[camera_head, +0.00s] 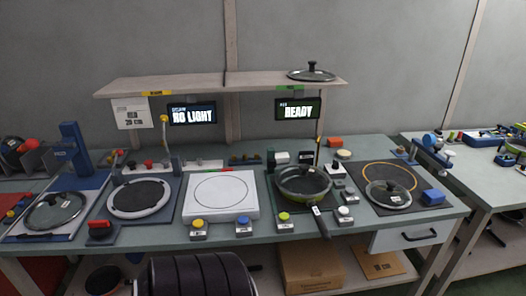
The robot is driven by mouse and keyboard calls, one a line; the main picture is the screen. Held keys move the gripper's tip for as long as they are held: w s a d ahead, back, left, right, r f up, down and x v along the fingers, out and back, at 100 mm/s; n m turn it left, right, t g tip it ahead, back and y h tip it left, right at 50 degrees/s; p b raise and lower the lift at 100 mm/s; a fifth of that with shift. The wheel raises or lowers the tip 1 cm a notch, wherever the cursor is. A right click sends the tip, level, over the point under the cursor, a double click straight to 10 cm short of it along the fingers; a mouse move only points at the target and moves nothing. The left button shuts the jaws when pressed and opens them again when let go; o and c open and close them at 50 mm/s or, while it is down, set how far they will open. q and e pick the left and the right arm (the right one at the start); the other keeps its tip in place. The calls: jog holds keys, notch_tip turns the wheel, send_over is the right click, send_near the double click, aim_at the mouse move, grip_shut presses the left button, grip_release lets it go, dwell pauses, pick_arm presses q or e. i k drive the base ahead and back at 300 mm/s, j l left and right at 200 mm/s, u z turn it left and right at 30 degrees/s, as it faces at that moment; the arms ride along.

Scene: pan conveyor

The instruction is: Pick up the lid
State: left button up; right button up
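Three glass lids with dark knobs are in the head view. One lid (330,75) lies on the right end of the raised shelf. Another lid (374,201) lies on the dark mat at the right of the bench. A third lid (38,222) lies on the blue-edged station at the far left. A green-rimmed pan (287,194) sits right of centre, its dark handle pointing to the front; I cannot tell whether glass covers it. Neither of my grippers is in view.
The long shelf (195,83) runs above the bench (160,233). A white square plate (193,207) with a circle mark lies mid-bench, bare. Several coloured buttons line the front edge. A black ribbed cylinder (195,280) and a cardboard box (308,270) are low in front.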

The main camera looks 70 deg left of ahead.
aim_at(304, 180)
jog(key=u, duration=3.15)
jog(key=z, duration=1.25)
jog(key=i+l+u, duration=0.1)
jog(key=l+u, duration=0.15)
jog(key=l, duration=0.5)
jog(key=l+u, duration=0.25)
jog(key=l, duration=0.5)
